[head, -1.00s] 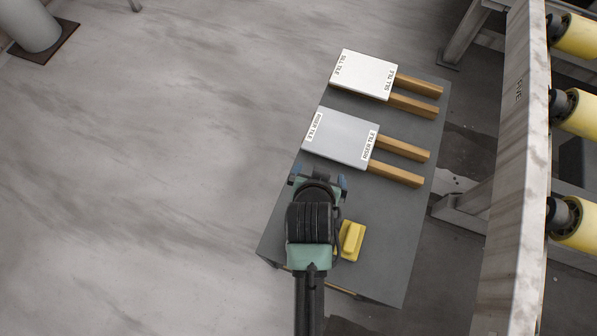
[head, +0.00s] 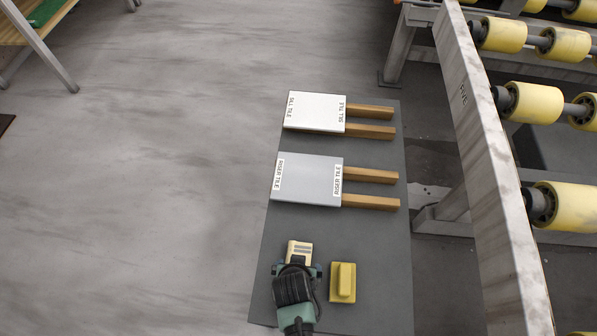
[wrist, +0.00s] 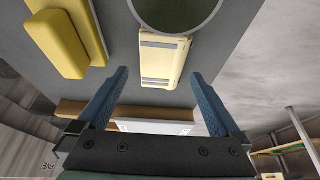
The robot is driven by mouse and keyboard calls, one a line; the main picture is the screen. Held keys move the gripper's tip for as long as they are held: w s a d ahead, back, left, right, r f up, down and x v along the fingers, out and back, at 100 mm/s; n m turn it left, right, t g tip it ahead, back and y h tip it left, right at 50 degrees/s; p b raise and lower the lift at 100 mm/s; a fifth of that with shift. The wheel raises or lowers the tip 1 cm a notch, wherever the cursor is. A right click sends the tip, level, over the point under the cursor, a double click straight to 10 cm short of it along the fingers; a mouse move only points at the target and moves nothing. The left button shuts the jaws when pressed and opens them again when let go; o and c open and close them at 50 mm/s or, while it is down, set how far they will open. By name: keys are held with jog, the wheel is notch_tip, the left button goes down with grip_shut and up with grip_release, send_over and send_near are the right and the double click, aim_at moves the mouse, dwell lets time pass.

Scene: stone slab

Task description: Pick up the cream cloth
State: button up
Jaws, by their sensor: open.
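The cream cloth (head: 299,249) is a small folded piece with grey stripes. It lies on the dark stone slab (head: 385,275), just beyond my gripper (head: 297,268) in the head view, its near part hidden by the gripper. In the wrist view the cloth (wrist: 165,62) shows between and beyond the two blue fingers of my gripper (wrist: 160,76). The fingers are open, with nothing between them that I can see held. I cannot tell how high they are above the cloth.
A yellow block (head: 342,282) stands close right of the cloth. The riser tile (head: 307,181) and sill tile (head: 315,112) lie farther back on wooden strips. A dark round thing (wrist: 180,8) borders the cloth in the wrist view. A roller conveyor (head: 500,180) stands at right.

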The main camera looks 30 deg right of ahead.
jog(key=x, duration=0.2)
jog(key=b+x, duration=0.1)
jog(key=x, duration=0.1)
jog(key=shift+w+f, duration=0.2)
jog(key=shift+w, duration=0.1)
jog(key=c, duration=1.2)
notch_tip(320, 180, up, 10)
jog(key=shift+p, duration=1.25)
